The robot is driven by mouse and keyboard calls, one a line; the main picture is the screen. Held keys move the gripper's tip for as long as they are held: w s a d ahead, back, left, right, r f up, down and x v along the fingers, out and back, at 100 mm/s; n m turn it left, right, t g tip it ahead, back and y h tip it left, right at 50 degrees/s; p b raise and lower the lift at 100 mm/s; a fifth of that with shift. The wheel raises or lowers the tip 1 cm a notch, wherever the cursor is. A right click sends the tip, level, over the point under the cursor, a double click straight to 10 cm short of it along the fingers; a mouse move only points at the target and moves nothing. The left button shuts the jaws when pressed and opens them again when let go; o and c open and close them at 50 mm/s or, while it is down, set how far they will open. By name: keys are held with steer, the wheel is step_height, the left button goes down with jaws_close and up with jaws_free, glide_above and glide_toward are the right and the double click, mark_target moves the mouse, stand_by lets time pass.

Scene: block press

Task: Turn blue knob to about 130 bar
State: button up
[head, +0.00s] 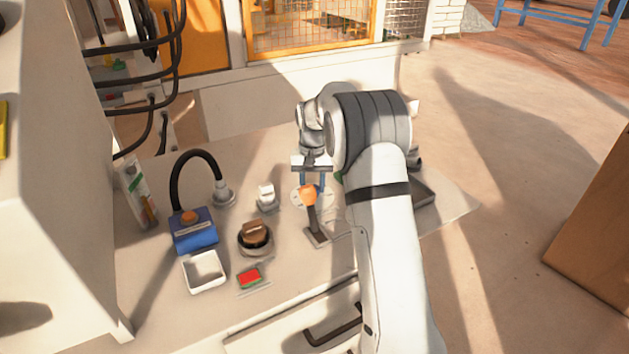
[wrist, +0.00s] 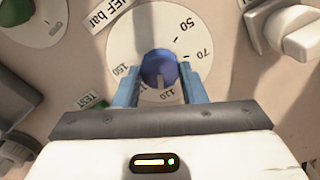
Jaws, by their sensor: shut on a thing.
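The blue knob (wrist: 159,66) sits at the centre of a white dial (wrist: 176,22) in the wrist view. The dial carries the marks 50, 70, 110 and 150, upside down or slanted. A pale pointer line on the knob's near side points down, close to the 110 mark. My gripper (wrist: 160,74) is shut on the knob, one blue finger on each side. The fingers hide part of the dial between 110 and 150. In the head view my gripper (head: 312,180) reaches down to the panel, and the knob is hidden there.
An orange-topped lever (head: 308,196) stands close in front of my gripper. A green knob (wrist: 17,10) is at upper left in the wrist view.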

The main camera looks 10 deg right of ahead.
steer(key=m+p, duration=0.2)
steer(key=m, duration=0.2)
steer(key=shift+r+p, duration=0.2)
steer(key=shift+p, duration=0.15)
steer(key=shift+f+m+p, duration=0.1)
steer(key=shift+m+p, duration=0.65)
steer(key=shift+m, duration=0.85)
steer(key=shift+a+m, duration=0.15)
steer(key=shift+m, duration=0.15)
steer(key=o, duration=1)
steer(key=shift+f, duration=0.1)
steer(key=shift+r+p, duration=0.65)
steer(key=shift+r, duration=3.3)
